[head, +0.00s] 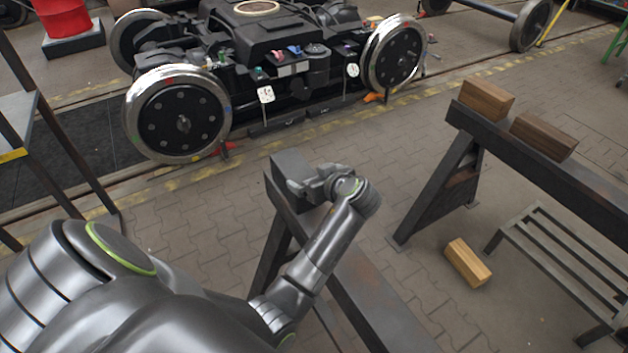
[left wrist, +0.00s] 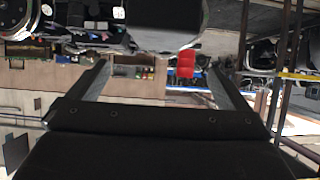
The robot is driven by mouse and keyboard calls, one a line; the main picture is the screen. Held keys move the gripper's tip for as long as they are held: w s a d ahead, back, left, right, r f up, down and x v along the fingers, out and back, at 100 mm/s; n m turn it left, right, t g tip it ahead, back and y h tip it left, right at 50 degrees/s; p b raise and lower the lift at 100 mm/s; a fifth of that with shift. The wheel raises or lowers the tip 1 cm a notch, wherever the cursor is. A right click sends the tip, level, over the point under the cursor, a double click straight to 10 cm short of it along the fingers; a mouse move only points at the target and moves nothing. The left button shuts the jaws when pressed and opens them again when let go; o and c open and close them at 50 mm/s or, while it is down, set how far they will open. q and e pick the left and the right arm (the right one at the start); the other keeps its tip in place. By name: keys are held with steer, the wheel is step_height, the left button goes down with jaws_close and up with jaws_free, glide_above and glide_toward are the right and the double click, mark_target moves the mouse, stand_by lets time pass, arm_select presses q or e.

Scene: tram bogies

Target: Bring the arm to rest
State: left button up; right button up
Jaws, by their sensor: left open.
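My left arm reaches forward from the bottom of the head view. Its gripper (head: 306,188) is at the near trestle's dark beam (head: 372,300), close to the beam's far end. I cannot tell whether it touches the beam. In the left wrist view the two fingers of my left gripper (left wrist: 160,85) stand wide apart with nothing held between them. My right gripper is in neither view.
A tram bogie (head: 285,62) stands on the track beyond. A second trestle (head: 600,190) at right carries two wooden blocks (head: 487,98) (head: 543,135). Another block (head: 467,262) lies on the paving beside a slatted metal stand (head: 560,250). A red drum (head: 65,18) is at upper left.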

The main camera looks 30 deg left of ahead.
arm_select(q)
steer(key=s+a+f+m+g+h, duration=0.1)
steer(key=s+f+m+h, duration=0.2)
steer(key=s, duration=0.6)
steer(key=s+f+m+h, duration=0.25)
steer(key=s+f, duration=0.35)
steer(key=s, duration=0.3)
steer(key=s+d+r+m+h, duration=0.1)
steer(key=s+d+m+h, duration=0.15)
steer(key=s, duration=0.45)
steer(key=s+d+r+m+h, duration=0.1)
steer(key=s+d+m, duration=0.1)
steer(key=s+m, duration=0.35)
step_height(320, 180, down, 26)
steer(key=s+a+n+g, duration=0.1)
steer(key=s+g, duration=0.1)
steer(key=s+d+f+g+h, duration=0.1)
steer(key=s+f, duration=1.4)
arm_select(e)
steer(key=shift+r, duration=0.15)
